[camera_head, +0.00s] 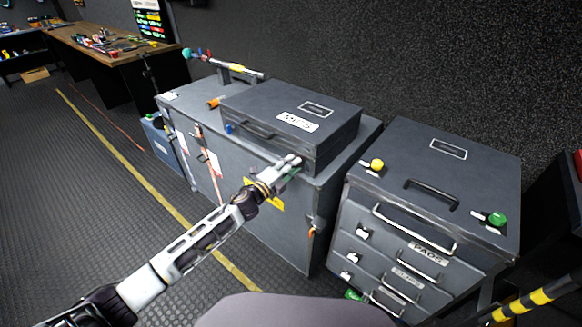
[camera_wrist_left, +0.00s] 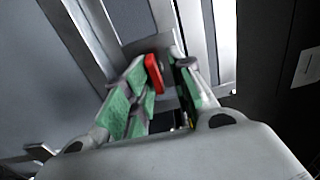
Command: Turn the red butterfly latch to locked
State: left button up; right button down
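The red latch (camera_wrist_left: 153,73) shows in the left wrist view as a small red lever on a grey case with a metal edge strip. My left gripper (camera_head: 292,163) is at the front right of the grey case labelled MICS (camera_head: 330,112) in the head view. In the left wrist view its green-padded fingers (camera_wrist_left: 158,68) are partly open on either side of the latch. The latch looks closer to the left finger; I cannot tell whether they touch. In the head view the gripper hides the latch. My right gripper is not in view.
The MICS case rests on a larger grey trunk (camera_head: 260,215). To the right stands a drawer cabinet (camera_head: 455,165) with a yellow knob (camera_head: 377,165) and a green knob (camera_head: 496,218). A workbench (camera_head: 85,40) is at the far left.

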pick_arm(q)
jog(key=shift+w+d+f, duration=0.1)
jog(key=v, duration=1.2)
dwell(0.8)
jog(key=shift+f, duration=0.1)
dwell(0.5)
